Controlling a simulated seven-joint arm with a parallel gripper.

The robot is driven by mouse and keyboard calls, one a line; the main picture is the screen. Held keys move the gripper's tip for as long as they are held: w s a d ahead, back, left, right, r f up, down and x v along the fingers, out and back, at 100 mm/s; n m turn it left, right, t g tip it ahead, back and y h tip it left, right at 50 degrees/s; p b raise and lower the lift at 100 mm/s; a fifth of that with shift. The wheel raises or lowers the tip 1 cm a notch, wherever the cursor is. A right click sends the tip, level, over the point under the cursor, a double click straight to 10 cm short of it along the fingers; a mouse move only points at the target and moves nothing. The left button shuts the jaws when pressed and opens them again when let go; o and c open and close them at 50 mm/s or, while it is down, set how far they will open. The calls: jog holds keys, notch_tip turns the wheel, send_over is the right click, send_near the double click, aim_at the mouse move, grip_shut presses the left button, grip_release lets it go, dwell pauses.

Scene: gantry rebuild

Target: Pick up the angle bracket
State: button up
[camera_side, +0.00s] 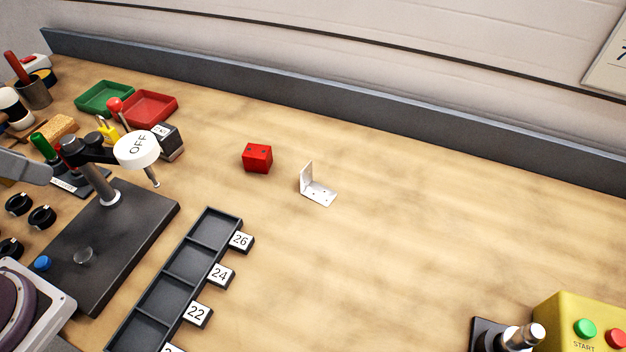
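The angle bracket (319,192) is a small white L-shaped piece with holes. It rests on the wooden bench right of the picture's middle left, with one leg flat and the other standing up. A red block (257,158) sits to its left, apart from it. Nothing touches or covers the bracket. I cannot make out my gripper anywhere in this view.
A black compartment tray (190,262) with number tags 22, 24 and 26 lies below left. A yellow START box (565,312) stands lower right. Bench right of the bracket is clear.

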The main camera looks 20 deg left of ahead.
jog(key=shift+c, duration=0.9)
